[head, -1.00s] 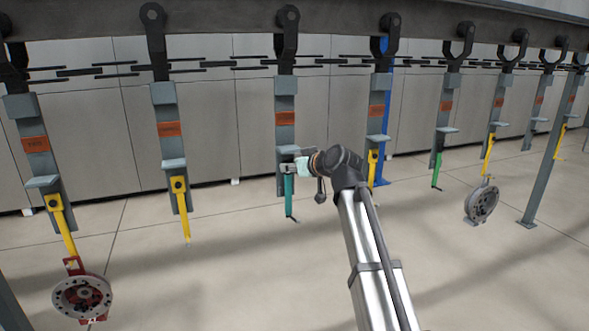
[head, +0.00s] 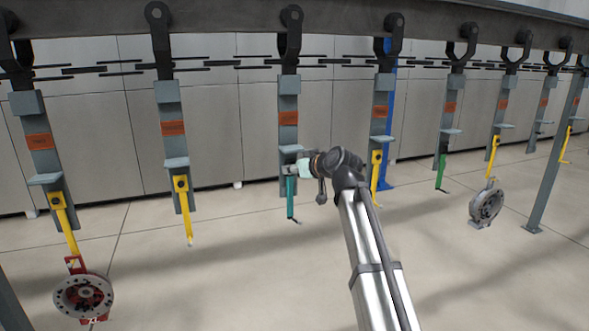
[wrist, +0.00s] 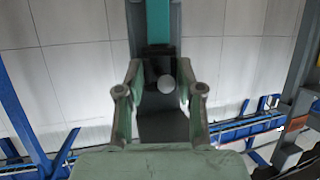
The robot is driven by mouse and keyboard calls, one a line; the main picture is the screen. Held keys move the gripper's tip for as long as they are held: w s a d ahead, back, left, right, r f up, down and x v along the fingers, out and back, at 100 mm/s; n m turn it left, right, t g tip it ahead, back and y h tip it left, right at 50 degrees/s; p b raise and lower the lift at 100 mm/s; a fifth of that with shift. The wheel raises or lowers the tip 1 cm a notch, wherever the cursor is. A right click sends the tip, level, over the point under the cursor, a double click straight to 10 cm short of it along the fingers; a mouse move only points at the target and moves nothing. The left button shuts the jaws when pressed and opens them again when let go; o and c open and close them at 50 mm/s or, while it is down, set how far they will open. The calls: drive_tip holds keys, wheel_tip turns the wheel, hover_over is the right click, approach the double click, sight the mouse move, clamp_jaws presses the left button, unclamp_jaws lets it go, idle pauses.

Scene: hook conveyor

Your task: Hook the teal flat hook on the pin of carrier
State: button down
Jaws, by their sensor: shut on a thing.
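The teal flat hook (head: 291,198) hangs nearly upright below my gripper (head: 294,168), in front of the lower part of a grey carrier (head: 289,95). That carrier has an orange label and a grey ledge just above the gripper. In the wrist view the teal hook (wrist: 158,20) runs to the top edge, with a dark section at its near end. My gripper (wrist: 159,85) is shut on the hook, a finger at each side. A pale round spot, perhaps the pin (wrist: 166,84), shows between the fingers. Whether the hook is seated on it I cannot tell.
Neighbouring carriers hold yellow hooks (head: 183,210) (head: 376,175) and a green hook (head: 441,172). A red-framed disc (head: 83,296) hangs at lower left and a grey disc (head: 486,204) at right. A grey post (head: 555,150) stands at far right. The floor below is open.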

drive_tip(key=shift+w, duration=0.1)
drive_tip(key=c, duration=0.7)
unclamp_jaws()
drive_tip(key=shift+w+a+f, duration=0.1)
drive_tip(key=shift+o, duration=0.2)
